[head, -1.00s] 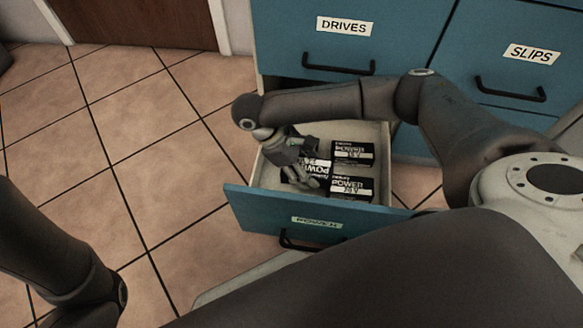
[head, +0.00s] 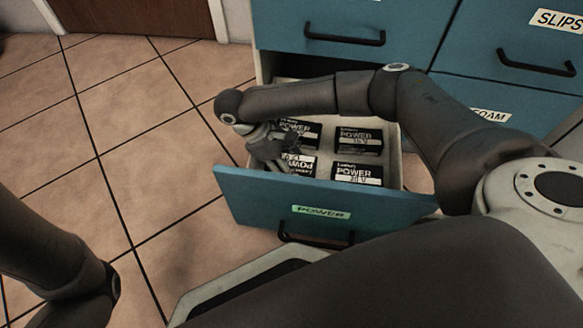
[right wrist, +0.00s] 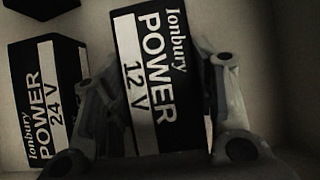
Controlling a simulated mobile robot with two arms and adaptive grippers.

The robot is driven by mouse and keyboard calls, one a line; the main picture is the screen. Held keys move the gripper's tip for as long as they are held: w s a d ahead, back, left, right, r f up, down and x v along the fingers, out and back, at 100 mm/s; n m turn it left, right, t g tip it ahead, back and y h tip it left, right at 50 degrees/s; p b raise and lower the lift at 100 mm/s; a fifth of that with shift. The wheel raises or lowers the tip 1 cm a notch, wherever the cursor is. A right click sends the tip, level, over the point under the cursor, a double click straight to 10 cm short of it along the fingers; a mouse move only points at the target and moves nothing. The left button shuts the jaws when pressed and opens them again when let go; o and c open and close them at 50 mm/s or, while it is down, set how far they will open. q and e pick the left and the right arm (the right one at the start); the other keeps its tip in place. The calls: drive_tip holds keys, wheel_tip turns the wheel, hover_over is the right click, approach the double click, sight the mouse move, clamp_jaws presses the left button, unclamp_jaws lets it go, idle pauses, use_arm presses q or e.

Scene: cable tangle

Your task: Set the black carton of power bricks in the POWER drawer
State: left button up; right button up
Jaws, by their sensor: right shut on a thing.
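The POWER drawer (head: 235,190), blue-fronted with a green label, is pulled open in the head view. My right gripper (head: 274,158) reaches into its left front part. It is shut on a black carton (head: 298,165) whose lettering reads upside down in the head view. In the right wrist view this carton, marked POWER 12 V (right wrist: 150,75), stands between the two fingers of the gripper (right wrist: 165,110). It is inside the drawer; I cannot tell if it touches the floor. My left gripper is out of view.
Other black POWER cartons sit in the drawer: one behind left (head: 300,130), one behind right (head: 358,140), one front right (head: 355,175). A 24 V carton (right wrist: 48,100) is close beside the held one. Closed blue drawers (head: 320,25) rise behind.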

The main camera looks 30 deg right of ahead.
idle(0.3)
drive_tip(key=o, duration=1.3)
drive_tip(key=shift+f, duration=0.1)
drive_tip(key=shift+c, duration=0.2)
drive_tip(key=p+v, duration=0.8)
drive_tip(key=v, duration=0.2)
drive_tip(key=shift+w+r, duration=0.1)
drive_tip(key=shift+r, duration=0.3)
drive_tip(key=shift+w+a+r+p, duration=0.15)
drive_tip(key=shift+a+r+p, duration=0.1)
drive_tip(key=shift+r+p, duration=0.15)
drive_tip(key=shift+w+a+r, duration=0.15)
